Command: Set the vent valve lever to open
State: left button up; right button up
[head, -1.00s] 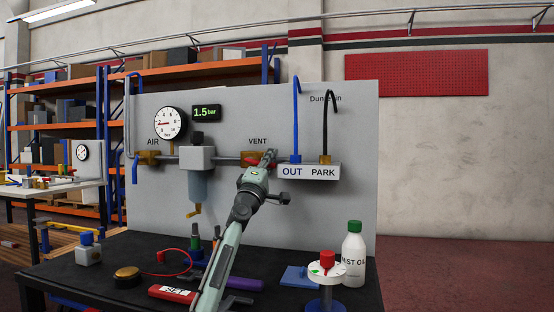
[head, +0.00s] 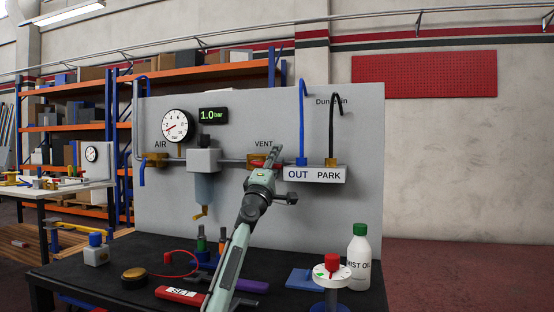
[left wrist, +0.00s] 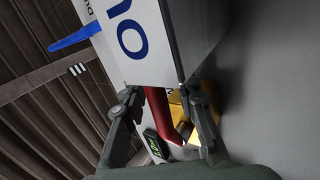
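The vent valve is a brass body (head: 253,160) under the VENT label on the grey panel, with a red lever, mostly hidden by my gripper in the head view. My left gripper (head: 273,155) is at this valve. In the left wrist view the red lever (left wrist: 157,112) lies between the two spread fingers of my left gripper (left wrist: 162,98), with the brass body (left wrist: 178,107) behind it. The fingers look apart, and I see no clear grip on the lever. The lever's exact angle is hard to tell. My right gripper is not in view.
The OUT/PARK block (head: 315,174) is close on the right, with a blue hose and a black hose above. The filter bowl (head: 204,188) hangs to the left. The display (head: 213,115) reads 1.0 bar. A bottle (head: 359,260) and tools stand on the black bench (head: 75,272).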

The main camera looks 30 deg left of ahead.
pick_arm(q)
jog(key=v, duration=1.2)
jog(key=shift+s, duration=0.1)
